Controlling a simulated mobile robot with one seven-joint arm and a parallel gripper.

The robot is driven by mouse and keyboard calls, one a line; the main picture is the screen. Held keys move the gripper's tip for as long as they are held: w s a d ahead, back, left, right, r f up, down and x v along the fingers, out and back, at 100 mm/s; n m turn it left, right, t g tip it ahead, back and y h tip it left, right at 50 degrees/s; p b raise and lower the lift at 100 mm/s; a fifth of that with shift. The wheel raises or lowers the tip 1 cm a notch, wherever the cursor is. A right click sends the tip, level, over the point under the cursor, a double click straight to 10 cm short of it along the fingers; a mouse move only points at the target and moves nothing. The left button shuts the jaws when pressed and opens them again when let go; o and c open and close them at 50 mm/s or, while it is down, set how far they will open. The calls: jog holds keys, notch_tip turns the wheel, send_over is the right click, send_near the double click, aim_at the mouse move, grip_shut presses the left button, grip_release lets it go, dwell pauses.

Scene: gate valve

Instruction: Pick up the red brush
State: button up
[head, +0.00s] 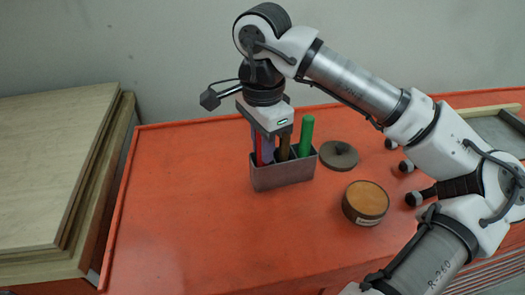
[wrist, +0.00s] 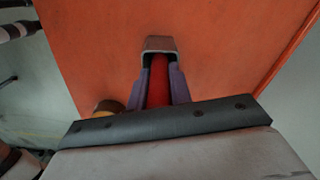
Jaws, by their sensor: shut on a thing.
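The red brush (head: 258,150) stands in a grey rectangular holder (head: 283,176) on the orange-red table, partly hidden by my gripper. In the wrist view the red brush (wrist: 159,90) runs between the two purple fingers of my gripper (wrist: 160,82), which are shut on it. The holder's rim (wrist: 160,44) shows just past the fingertips. In the head view my gripper (head: 263,152) reaches down over the left part of the holder. The brush's lower end is hidden inside the holder.
A green handle (head: 306,136) and a brown handle (head: 285,147) stand in the same holder, close to my gripper. A dark round lid (head: 338,155) and a round tin with an orange top (head: 366,200) are to the right. The table's left side is clear.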

jog(key=shift+r, duration=0.15)
grip_shut()
notch_tip(320, 180, up, 20)
jog(key=p, duration=0.1)
dwell(2.5)
